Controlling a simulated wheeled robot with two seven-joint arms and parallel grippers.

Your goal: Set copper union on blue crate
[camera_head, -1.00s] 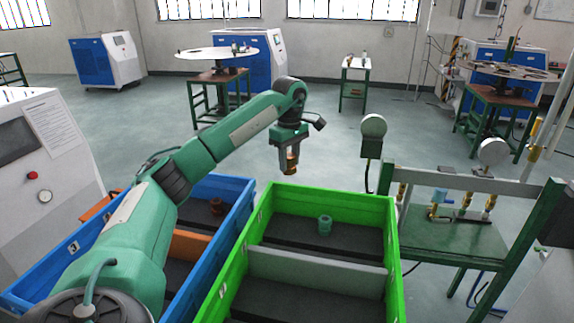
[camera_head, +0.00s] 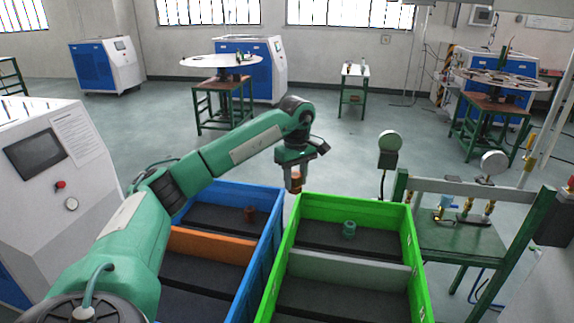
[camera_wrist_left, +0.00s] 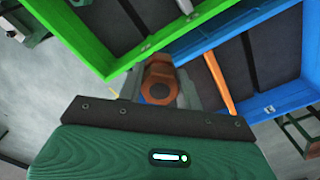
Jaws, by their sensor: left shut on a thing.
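My left gripper (camera_head: 296,180) is shut on a copper union (camera_head: 295,184). It holds the piece above the far corners of the two crates, near the gap between them. The union also shows in the left wrist view (camera_wrist_left: 159,82), between the fingers. The blue crate (camera_head: 268,235) is on the left, with an orange divider; another copper-coloured fitting (camera_head: 250,214) sits in its far compartment. The blue crate also shows at the right of the left wrist view (camera_wrist_left: 262,106). My right gripper is not in view.
The green crate (camera_head: 418,275) stands to the right with a grey divider and a teal fitting (camera_head: 349,229) in its far compartment. A green pipe stand (camera_head: 455,235) is at the right. A white cabinet (camera_head: 50,180) is at the left. Open floor lies behind the crates.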

